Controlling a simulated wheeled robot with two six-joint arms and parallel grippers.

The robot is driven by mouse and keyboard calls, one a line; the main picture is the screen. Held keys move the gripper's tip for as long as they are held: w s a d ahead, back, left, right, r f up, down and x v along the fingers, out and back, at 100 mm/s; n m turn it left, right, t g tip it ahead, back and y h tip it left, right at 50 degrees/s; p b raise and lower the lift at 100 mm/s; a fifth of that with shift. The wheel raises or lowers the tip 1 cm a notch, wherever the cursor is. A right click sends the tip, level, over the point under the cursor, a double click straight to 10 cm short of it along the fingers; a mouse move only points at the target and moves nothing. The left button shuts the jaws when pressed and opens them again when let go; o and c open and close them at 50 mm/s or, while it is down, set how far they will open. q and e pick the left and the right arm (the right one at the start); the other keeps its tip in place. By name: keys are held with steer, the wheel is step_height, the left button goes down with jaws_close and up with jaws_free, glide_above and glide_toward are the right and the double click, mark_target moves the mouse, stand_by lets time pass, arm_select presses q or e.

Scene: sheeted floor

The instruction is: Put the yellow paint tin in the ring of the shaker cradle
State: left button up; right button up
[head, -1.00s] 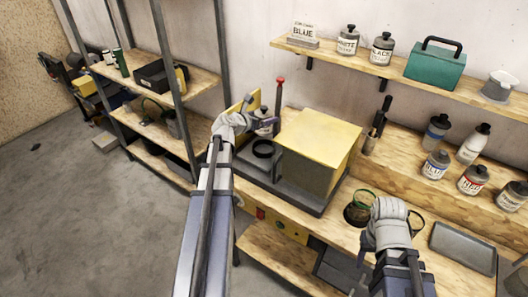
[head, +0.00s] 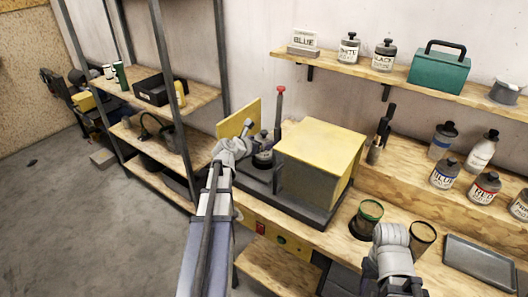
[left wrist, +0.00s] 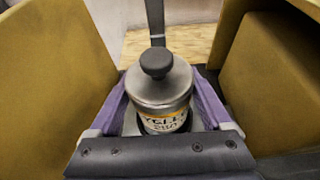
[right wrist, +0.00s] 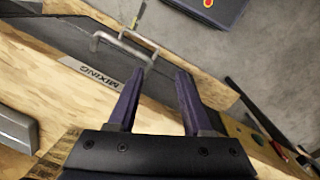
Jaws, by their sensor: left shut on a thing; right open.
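The yellow paint tin (left wrist: 163,88) has a grey lid with a dark knob and a label partly reading YELLOW. My left gripper (left wrist: 162,78) is shut on it, one purple finger on each side. In the head view the tin (head: 262,158) is upright at the shaker cradle, beside the yellow box-shaped housing (head: 318,150). A dark ring edge (left wrist: 199,122) shows around the tin's lower part in the left wrist view. Whether the tin is seated or just above is hidden. My right gripper (right wrist: 160,72) is open and empty over the bench front.
A yellow panel (head: 238,118) stands left of the tin, and a red-topped lever (head: 280,100) behind it. A shelf rack (head: 160,95) is at left.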

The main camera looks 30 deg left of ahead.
arm_select(q)
steer(key=shift+f+b, duration=1.45)
steer(key=shift+f, duration=0.25)
steer(key=shift+f, duration=0.15)
steer(key=o, duration=1.6)
steer(key=shift+r, duration=0.2)
steer(key=shift+p+v, duration=2.35)
steer(key=shift+v, duration=3.65)
steer(key=shift+f, duration=0.1)
